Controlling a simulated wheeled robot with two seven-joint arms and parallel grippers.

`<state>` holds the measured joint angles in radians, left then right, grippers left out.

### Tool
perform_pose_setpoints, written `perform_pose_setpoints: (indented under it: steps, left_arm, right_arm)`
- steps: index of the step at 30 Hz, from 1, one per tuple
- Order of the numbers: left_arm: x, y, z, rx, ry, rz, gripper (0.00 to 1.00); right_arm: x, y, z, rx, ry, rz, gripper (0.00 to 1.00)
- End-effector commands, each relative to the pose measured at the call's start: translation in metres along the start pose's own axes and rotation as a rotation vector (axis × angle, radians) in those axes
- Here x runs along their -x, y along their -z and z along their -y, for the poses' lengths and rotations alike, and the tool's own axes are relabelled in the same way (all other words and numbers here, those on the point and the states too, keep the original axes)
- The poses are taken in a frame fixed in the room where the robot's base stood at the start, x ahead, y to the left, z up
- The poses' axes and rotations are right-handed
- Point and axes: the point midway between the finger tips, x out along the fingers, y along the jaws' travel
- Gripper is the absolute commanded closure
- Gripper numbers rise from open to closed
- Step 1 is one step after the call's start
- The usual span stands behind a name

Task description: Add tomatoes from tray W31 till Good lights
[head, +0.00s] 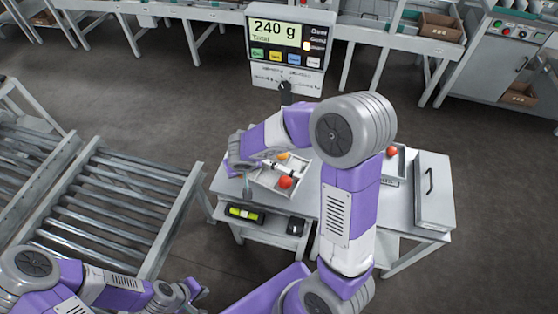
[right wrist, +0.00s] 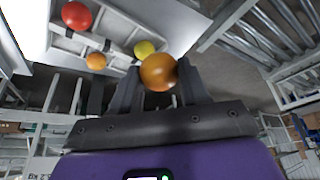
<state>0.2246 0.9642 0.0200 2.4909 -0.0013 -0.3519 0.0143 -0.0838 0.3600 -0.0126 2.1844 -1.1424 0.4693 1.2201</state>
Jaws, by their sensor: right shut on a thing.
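The scale display (head: 289,42) reads 240 g; one lamp beside the reading glows amber, its label too blurred to read. A white divided tray (head: 264,181) holds a red tomato (head: 285,182). In the right wrist view, my right gripper (right wrist: 156,88) is shut on an orange tomato (right wrist: 158,72). Behind it is a divided tray (right wrist: 62,45) with a red tomato (right wrist: 77,15), a smaller orange tomato (right wrist: 96,61) and a yellow tomato (right wrist: 144,49). My left gripper (head: 192,291) is low at the left, away from the table; its jaws are unclear. No W31 label is readable.
Another tray (head: 402,164) with a red tomato (head: 392,151) is on the table's right, partly behind my right arm. A grey box (head: 434,190) stands beside it. A roller conveyor (head: 115,200) is left.

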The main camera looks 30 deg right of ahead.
Motion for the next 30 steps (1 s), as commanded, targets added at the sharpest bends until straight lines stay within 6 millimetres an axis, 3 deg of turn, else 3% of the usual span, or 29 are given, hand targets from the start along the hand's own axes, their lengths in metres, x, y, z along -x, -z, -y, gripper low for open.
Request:
perform_pose_setpoints:
  steps: [5,10,15,18,23,30]
  left_arm:
    - [-0.011,0.001,0.004,0.001,0.001,0.000,1.00]
    - [-0.022,0.001,0.009,0.001,0.000,0.000,1.00]
    - [-0.030,0.001,0.011,0.001,0.000,0.000,1.00]
    - [-0.033,0.001,0.013,0.000,0.000,0.000,1.00]
    - [-0.035,0.002,0.013,0.000,0.000,0.000,1.00]
    - [-0.040,0.002,0.015,0.000,0.000,0.000,1.00]
  right_arm:
    - [-0.033,0.016,-0.030,-0.425,-0.182,-0.002,0.70]
    - [-0.068,0.025,-0.068,-1.017,-0.429,-0.003,0.70]
    - [-0.089,0.025,-0.089,-1.505,-0.628,-0.002,0.70]
    - [-0.095,0.023,-0.095,-1.700,-0.708,-0.002,0.70]
    - [-0.100,0.022,-0.098,-1.864,-0.775,-0.001,0.70]
    - [-0.108,0.018,-0.098,-1.887,-0.785,-0.001,0.70]
